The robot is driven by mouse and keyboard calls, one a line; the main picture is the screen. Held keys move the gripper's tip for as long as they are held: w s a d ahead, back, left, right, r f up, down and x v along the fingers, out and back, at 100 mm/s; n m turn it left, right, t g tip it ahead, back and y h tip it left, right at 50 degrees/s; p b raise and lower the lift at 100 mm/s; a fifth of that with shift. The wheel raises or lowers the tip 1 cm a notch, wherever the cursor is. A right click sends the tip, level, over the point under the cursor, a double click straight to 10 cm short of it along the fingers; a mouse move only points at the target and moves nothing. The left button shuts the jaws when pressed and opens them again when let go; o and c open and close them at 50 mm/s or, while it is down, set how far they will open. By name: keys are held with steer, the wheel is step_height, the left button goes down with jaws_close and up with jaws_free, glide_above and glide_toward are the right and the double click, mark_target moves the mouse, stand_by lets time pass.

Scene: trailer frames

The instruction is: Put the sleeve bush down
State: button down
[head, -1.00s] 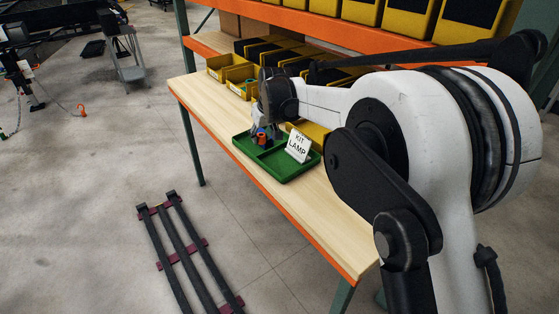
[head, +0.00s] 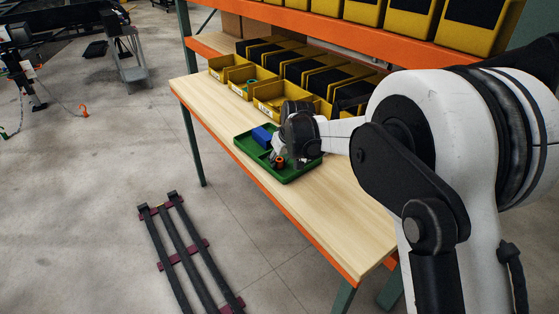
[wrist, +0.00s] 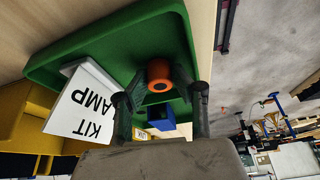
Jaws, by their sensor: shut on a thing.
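The sleeve bush looks like a short orange cylinder with a dark bore; it shows in the wrist view (wrist: 158,75) and as a small orange spot in the head view (head: 281,162). My gripper (wrist: 160,92) is shut on it, with one finger on each side. In the head view my gripper (head: 279,156) points down over the green kit tray (head: 243,147), and the bush is over or in the tray's right part. I cannot tell whether the bush touches the tray floor.
A blue block (head: 262,136) lies in the tray's left part. The white KIT LAMP sign (wrist: 80,103) stands at the tray, hidden by my arm in the head view. Yellow bins (head: 240,80) line the back of the wooden bench (head: 330,215). The bench's front right is clear.

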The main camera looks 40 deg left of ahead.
steer(key=shift+f, duration=0.1)
steer(key=c, duration=1.7)
jaws_free()
steer(key=shift+r, duration=0.2)
steer(key=v, duration=1.2)
steer(key=shift+f, duration=0.1)
